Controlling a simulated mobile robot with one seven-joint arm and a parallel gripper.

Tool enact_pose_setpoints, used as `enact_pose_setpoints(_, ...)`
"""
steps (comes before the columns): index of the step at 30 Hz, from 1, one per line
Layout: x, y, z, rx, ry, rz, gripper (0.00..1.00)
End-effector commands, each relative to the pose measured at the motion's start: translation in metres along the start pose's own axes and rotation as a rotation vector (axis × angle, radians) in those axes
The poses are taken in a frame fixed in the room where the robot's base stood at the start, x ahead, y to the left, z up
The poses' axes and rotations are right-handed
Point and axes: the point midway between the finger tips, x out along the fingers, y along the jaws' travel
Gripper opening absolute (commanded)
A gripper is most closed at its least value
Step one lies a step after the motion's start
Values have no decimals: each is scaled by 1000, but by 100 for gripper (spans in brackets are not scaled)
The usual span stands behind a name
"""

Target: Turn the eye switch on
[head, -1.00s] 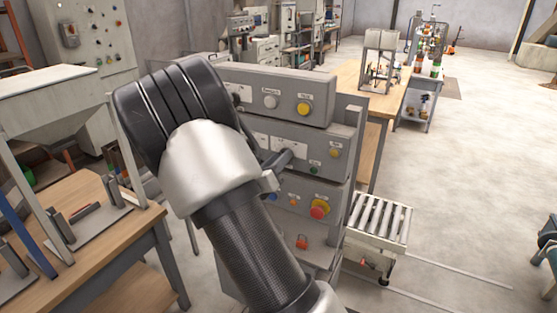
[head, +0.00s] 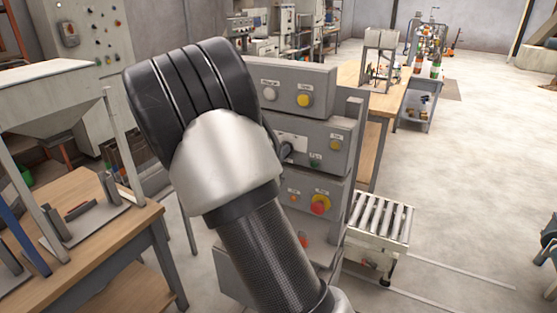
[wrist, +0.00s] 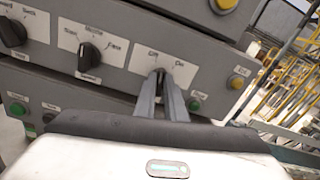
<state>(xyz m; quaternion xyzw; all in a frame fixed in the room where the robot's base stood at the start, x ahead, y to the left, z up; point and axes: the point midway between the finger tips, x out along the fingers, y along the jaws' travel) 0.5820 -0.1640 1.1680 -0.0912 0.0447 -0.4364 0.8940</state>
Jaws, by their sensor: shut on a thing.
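In the wrist view, a switch (wrist: 160,71) sits on a white label plate on the grey panel, and my gripper (wrist: 161,76) is shut on it. The fingers hide most of the switch, so I cannot tell which way it points. Small words stand to either side of it on the plate, too small to read for sure. In the head view, my gripper (head: 285,149) shows only in part at the middle panel (head: 325,150), behind my arm.
To the left in the wrist view are two black knobs, one mid-panel (wrist: 89,54) and one at the edge (wrist: 12,33). A green button (wrist: 193,105) and a yellow button (wrist: 236,82) sit right of the switch. A red button (head: 320,204) is below.

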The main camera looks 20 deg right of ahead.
Motion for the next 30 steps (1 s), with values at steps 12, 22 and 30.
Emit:
enact_pose_setpoints(12, 0, -2, -8, 394, 0, 0, 0)
enact_pose_setpoints(22, 0, -3, -7, 625, 1, 1, 0)
enact_pose_setpoints(30, 0, -5, -5, 720, 1, -1, 0)
